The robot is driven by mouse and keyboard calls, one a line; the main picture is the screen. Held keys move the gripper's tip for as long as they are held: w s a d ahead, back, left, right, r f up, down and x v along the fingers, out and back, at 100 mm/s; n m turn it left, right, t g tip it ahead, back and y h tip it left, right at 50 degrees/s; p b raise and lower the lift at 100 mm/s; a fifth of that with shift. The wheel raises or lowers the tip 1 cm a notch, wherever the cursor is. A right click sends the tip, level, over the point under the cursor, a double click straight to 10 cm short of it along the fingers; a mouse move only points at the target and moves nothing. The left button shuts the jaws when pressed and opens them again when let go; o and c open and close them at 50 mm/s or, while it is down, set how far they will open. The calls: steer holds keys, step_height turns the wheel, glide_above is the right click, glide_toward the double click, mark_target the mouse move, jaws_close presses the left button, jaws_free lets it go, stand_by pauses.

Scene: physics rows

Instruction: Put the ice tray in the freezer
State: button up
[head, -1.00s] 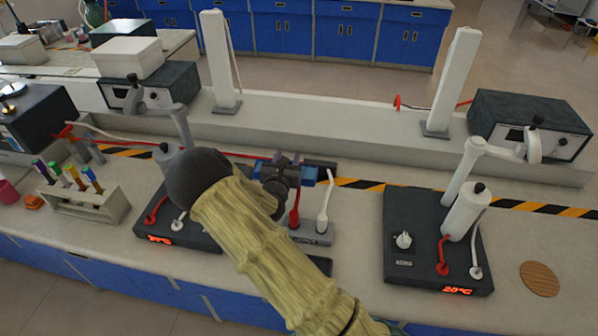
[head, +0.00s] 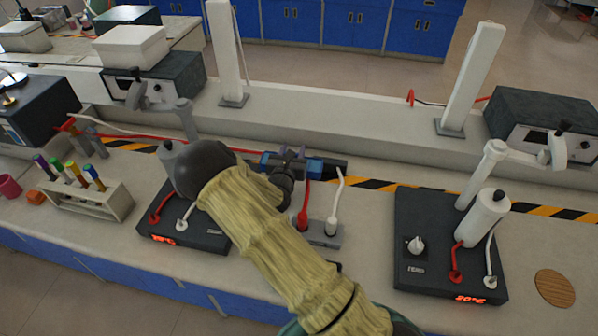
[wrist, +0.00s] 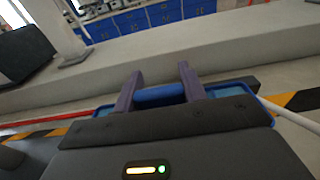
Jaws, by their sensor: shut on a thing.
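A blue tray, the ice tray (wrist: 238,88), is between the two purple-grey fingers of my gripper (wrist: 160,75) in the wrist view. A rounded blue part of it crosses between the fingers, and its ends stick out on both sides. My wrist hides its near part. In the head view, my gripper (head: 290,152) is over the back of the lab bench with the blue tray (head: 315,166) in it. I cannot tell whether the tray touches the bench. I see no freezer.
A dark hotplate (head: 440,250) with a white stand is to the right, and another hotplate (head: 205,238) is left of my arm. A test tube rack (head: 95,202) is further left. A raised grey ledge (head: 350,125) runs behind. A small socket block (head: 325,238) with cables is close by.

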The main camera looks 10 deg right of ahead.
steer(key=shift+f, duration=1.6)
steer(key=shift+f, duration=2.1)
steer(key=shift+f, duration=0.15)
steer(key=o, duration=1.2)
